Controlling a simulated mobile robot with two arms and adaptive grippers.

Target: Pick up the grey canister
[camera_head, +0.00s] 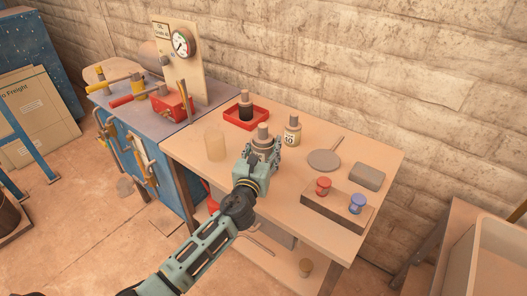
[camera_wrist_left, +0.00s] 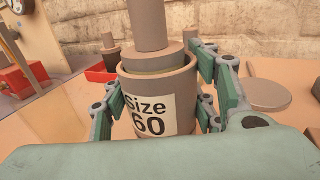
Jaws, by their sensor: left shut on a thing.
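The grey canister (camera_head: 262,143) stands upright on the wooden table, partly hidden by my left gripper in the head view. In the left wrist view the canister (camera_wrist_left: 155,92) is large and close, with a label reading "Size 60" and a narrower cylinder standing up from its top. My left gripper (camera_head: 263,152) reaches it from the front, with a finger on each side. In the left wrist view its fingers (camera_wrist_left: 160,105) are shut on the canister's body. Whether the canister's base touches the table is hidden. My right gripper is not in view.
A red tray (camera_head: 233,123) with a dark canister stands behind. A cream canister (camera_head: 292,131) is close behind on the right. A clear beaker (camera_head: 215,143) stands left. A round grey disc (camera_head: 323,160), a grey block (camera_head: 368,177) and a wooden block (camera_head: 330,207) with red and blue pieces are right.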

